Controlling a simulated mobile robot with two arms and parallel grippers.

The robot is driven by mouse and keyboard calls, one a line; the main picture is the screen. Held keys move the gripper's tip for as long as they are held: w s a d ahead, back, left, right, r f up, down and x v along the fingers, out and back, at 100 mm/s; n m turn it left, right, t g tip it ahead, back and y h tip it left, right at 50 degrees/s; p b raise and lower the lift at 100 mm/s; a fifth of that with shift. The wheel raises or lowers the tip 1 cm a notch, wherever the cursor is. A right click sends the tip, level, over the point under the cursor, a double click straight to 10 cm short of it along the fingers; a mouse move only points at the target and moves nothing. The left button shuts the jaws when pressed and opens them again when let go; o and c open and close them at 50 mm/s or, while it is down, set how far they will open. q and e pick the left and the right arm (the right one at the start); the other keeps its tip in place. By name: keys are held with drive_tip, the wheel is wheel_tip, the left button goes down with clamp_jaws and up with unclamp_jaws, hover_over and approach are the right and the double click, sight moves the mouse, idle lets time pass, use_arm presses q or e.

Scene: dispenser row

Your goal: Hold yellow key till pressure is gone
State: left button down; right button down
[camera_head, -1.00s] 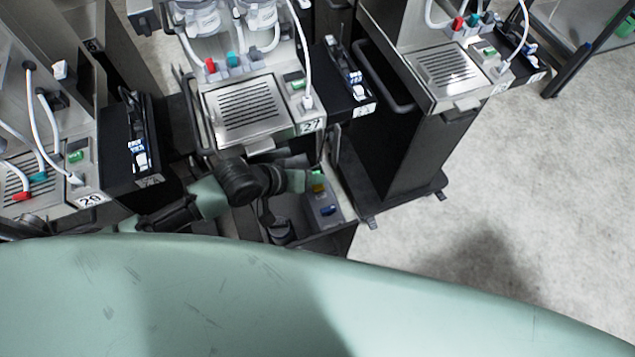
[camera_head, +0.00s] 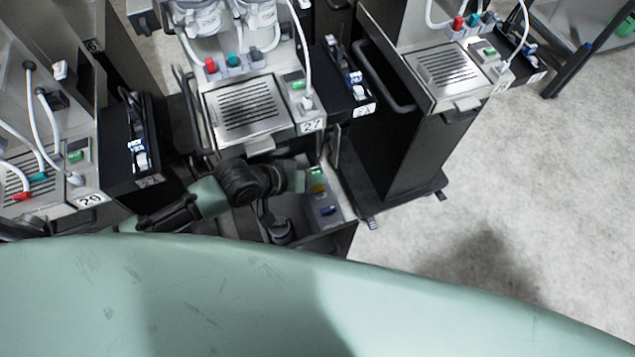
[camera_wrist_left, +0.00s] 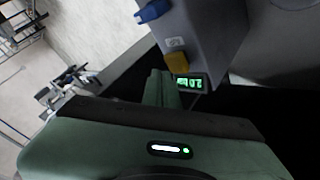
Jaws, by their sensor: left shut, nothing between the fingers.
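The yellow key (camera_head: 318,188) is on a grey control box (camera_head: 323,207) low in front of the middle dispenser. It also shows in the left wrist view (camera_wrist_left: 177,62), between a blue key (camera_wrist_left: 152,11) and a lit green display (camera_wrist_left: 190,83). My left gripper (camera_head: 298,181) is shut and empty, just left of the yellow key. In the left wrist view its fingers (camera_wrist_left: 159,88) end close beside the key, with a small gap showing. The display's digits are turned and too small to read surely. My right gripper is not in view.
The dispenser labelled 27 (camera_head: 245,110) stands behind the box, with its drip tray above my left arm. Dispenser 20 (camera_head: 60,165) is on the left, and another dispenser (camera_head: 440,75) is at the right. Open floor (camera_head: 520,190) lies at the right.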

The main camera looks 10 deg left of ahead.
sight(314, 187)
use_arm(q)
drive_tip(key=shift+f, duration=0.35)
drive_tip(key=shift+f, duration=0.6)
idle(1.6)
drive_tip(key=shift+r, duration=0.1)
idle(1.0)
drive_tip(key=shift+r+p, duration=0.9)
drive_tip(key=shift+p, duration=0.1)
wheel_tip(314, 187, up, 5)
drive_tip(key=p, duration=0.5)
drive_tip(key=shift+r+p, duration=0.1)
drive_tip(key=shift+p, duration=0.2)
